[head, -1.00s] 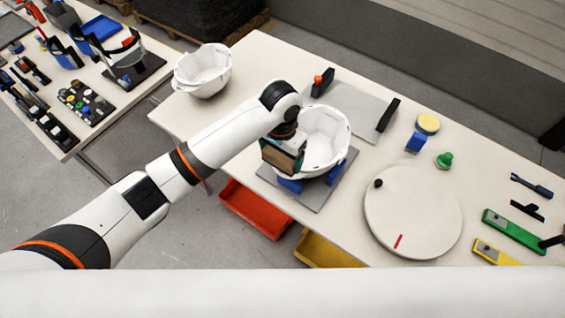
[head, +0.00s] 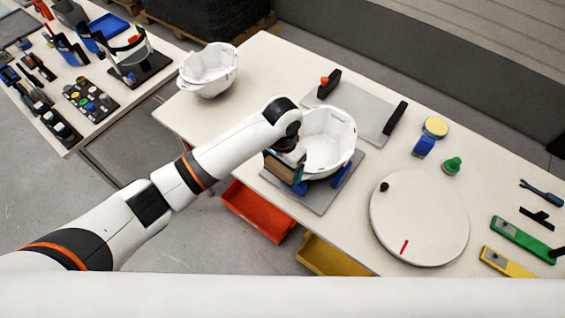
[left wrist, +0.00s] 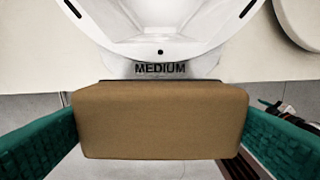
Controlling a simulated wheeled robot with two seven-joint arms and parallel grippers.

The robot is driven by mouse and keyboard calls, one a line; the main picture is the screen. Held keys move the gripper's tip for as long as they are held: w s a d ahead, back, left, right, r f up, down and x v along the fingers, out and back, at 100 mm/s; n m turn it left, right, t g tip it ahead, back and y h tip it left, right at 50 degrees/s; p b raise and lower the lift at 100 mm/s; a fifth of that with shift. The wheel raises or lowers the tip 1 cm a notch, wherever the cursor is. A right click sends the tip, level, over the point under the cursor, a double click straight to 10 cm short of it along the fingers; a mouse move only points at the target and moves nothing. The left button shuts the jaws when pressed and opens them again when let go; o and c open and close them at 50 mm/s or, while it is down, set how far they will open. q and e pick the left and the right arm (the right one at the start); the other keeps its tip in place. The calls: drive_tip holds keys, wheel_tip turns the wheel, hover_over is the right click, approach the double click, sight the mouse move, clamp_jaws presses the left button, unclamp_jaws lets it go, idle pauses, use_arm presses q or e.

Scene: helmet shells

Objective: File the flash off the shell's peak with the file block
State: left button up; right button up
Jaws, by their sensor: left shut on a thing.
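The white helmet shell (head: 333,143) sits open side up on blue supports (head: 342,174) over a grey plate. In the left wrist view its peak (left wrist: 165,69), marked "MEDIUM", points toward me. My left gripper (head: 286,170) is at the shell's near-left side. In the left wrist view, the teal fingers of this gripper (left wrist: 160,122) are shut on the brown file block (left wrist: 160,118). The block's far edge lies right at the peak's edge; I cannot tell whether they touch. Any flash on the peak is not visible. My right gripper is not in view.
Another white shell (head: 208,70) stands at the table's far-left corner. Red (head: 258,211) and yellow (head: 330,258) bins sit below the edge.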

use_arm(q)
drive_tip(key=shift+f+b, duration=0.35)
drive_tip(key=shift+f, duration=0.7)
idle(0.4)
drive_tip(key=shift+s+d, duration=0.1)
